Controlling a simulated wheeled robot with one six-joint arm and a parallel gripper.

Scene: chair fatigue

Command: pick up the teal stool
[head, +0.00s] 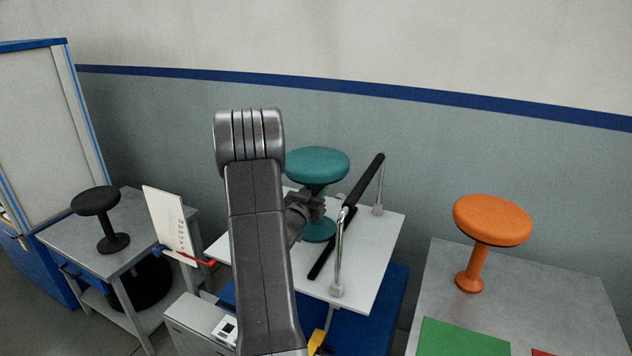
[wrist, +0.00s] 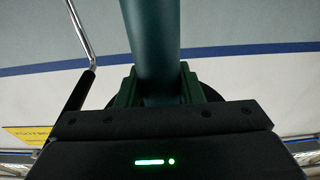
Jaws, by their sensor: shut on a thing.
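The teal stool (head: 318,165) stands upright on the white board of a test rig in the middle of the head view. Its round seat and part of its base show; its stem is partly hidden behind my gripper. My gripper (head: 312,205) is at the stem, below the seat. In the wrist view the teal stem (wrist: 152,45) runs down between the two fingers of my gripper (wrist: 155,88), which are shut on it. I cannot tell whether the base touches the board.
The rig's white board (head: 370,262) carries a metal frame with a black padded bar (head: 363,180) just right of the stool. An orange stool (head: 492,222) stands on a grey table at right. A black stool (head: 100,205) and a white sign (head: 168,222) are at left.

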